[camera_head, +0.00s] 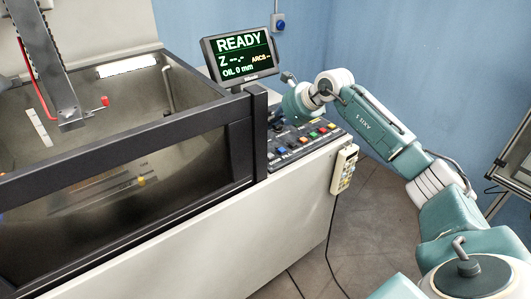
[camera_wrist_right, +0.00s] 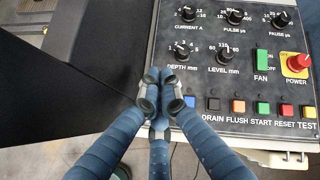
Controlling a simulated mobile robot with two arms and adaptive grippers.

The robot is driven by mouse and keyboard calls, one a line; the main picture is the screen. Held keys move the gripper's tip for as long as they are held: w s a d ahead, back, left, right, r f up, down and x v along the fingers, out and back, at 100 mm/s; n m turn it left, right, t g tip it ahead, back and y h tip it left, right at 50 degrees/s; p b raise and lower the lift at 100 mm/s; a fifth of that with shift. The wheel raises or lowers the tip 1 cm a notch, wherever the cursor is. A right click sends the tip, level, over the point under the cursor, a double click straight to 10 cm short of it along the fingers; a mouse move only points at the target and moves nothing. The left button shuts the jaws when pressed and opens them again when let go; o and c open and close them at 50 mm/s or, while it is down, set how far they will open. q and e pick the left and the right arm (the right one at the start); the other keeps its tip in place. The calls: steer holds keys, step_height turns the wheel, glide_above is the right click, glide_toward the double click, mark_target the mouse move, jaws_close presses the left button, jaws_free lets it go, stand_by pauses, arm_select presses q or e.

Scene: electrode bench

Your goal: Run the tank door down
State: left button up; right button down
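The tank door (camera_head: 130,151) is a dark framed front panel with a see-through pane. Its top rail stands above the cream front of the machine, so it appears raised. The right end post (camera_head: 241,140) is beside the control panel (camera_head: 318,133). My right arm reaches in from the right, and its gripper hangs over the panel's left part, mostly hidden by the wrist in the head view. In the right wrist view, the blue fingers of my right gripper (camera_wrist_right: 164,76) are drawn together at the panel's left edge, below the DEPTH knob (camera_wrist_right: 183,56), with nothing visible between them. My left gripper is out of view.
A display (camera_head: 241,59) reads READY, OIL 0 mm. A pendant (camera_head: 343,169) hangs at the front. The tank interior (camera_head: 150,120) shows no liquid.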

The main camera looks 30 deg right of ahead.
mark_target(272, 156)
steer(key=f+b, duration=0.3)
steer(key=f, duration=0.1)
steer(key=f+b, duration=0.3)
steer(key=f, duration=0.1)
steer(key=shift+s+f, duration=0.2)
steer(key=shift+f, duration=0.15)
stand_by(0.5)
stand_by(0.9)
steer(key=shift+f+b, duration=0.3)
steer(key=shift+f, duration=0.1)
